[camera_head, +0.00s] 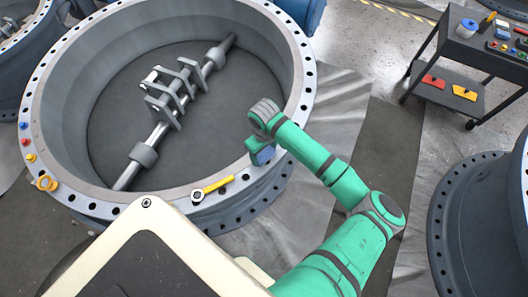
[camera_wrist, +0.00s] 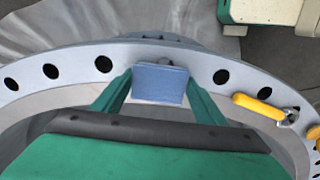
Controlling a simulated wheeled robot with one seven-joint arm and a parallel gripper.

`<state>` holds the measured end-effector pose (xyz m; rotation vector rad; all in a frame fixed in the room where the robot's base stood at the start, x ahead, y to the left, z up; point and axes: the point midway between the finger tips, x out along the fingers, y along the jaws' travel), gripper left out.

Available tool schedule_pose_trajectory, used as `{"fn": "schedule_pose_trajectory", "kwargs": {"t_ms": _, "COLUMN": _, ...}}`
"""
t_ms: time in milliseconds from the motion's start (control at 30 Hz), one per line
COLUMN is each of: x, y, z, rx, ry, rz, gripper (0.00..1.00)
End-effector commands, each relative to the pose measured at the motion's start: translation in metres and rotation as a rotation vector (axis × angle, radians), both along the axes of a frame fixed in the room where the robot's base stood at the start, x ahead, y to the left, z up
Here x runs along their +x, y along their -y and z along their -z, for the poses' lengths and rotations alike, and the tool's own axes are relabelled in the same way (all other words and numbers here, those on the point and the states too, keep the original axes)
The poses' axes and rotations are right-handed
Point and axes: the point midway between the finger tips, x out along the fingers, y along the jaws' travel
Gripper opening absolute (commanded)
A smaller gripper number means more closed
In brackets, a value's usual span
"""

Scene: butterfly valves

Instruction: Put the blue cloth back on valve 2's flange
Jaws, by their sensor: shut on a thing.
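The blue cloth (camera_head: 263,155) looks like a small folded pad. My gripper (camera_head: 256,148) is shut on it at the right side of a large grey valve's flange (camera_head: 301,112). In the wrist view the cloth (camera_wrist: 158,84) is between the two green fingers of my gripper (camera_wrist: 157,88), over the flange (camera_wrist: 80,66) and among its bolt holes. I cannot tell whether the cloth touches the flange. No number shows on the valve, and the cloth's underside is hidden.
A yellow-handled wrench (camera_head: 213,188) lies on the flange near the cloth; it also shows in the wrist view (camera_wrist: 260,107). Small coloured parts (camera_head: 30,157) sit along the flange's left side. A tool cart (camera_head: 470,60) stands upper right, another valve (camera_head: 480,220) lower right.

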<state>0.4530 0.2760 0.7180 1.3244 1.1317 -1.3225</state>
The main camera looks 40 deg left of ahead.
Motion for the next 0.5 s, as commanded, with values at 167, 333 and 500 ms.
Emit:
{"fn": "schedule_pose_trajectory", "kwargs": {"t_ms": 167, "x": 0.0001, "y": 0.0002, "z": 0.0029, "rx": 0.0, "ry": 0.0, "rz": 0.0, "gripper": 0.75}}
{"fn": "schedule_pose_trajectory", "kwargs": {"t_ms": 333, "x": 0.0, "y": 0.0002, "z": 0.0028, "rx": 0.0, "ry": 0.0, "rz": 0.0, "gripper": 0.84}}
{"fn": "schedule_pose_trajectory", "kwargs": {"t_ms": 500, "x": 0.0001, "y": 0.0002, "z": 0.0022, "rx": 0.0, "ry": 0.0, "rz": 0.0, "gripper": 0.84}}
